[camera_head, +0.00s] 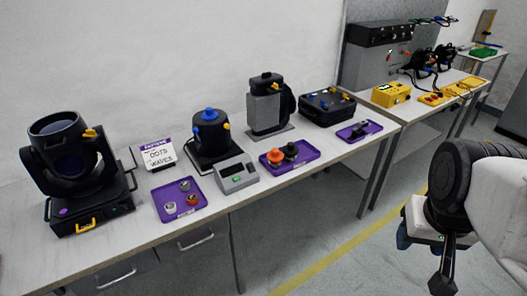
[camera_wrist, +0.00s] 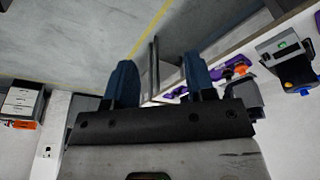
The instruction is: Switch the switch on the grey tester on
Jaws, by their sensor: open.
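The grey tester (camera_head: 238,174) is a small box with a sloped top, standing near the front edge of the long bench between two purple trays. A small green spot (camera_head: 237,180) shows on its face; I cannot make out the switch or its position. The tester also shows in the wrist view, at the upper right (camera_wrist: 283,46). My gripper (camera_head: 424,256) is at the lower right of the head view, in front of the bench and well away from the tester. In the wrist view its two blue fingers (camera_wrist: 160,78) are apart with nothing between them.
Left of the tester is a purple tray (camera_head: 158,211) with small knobs; right is a purple tray (camera_head: 312,159) with orange and black knobs. A black canister with a blue knob (camera_head: 209,135) stands behind. The floor (camera_head: 350,240) before the bench is clear.

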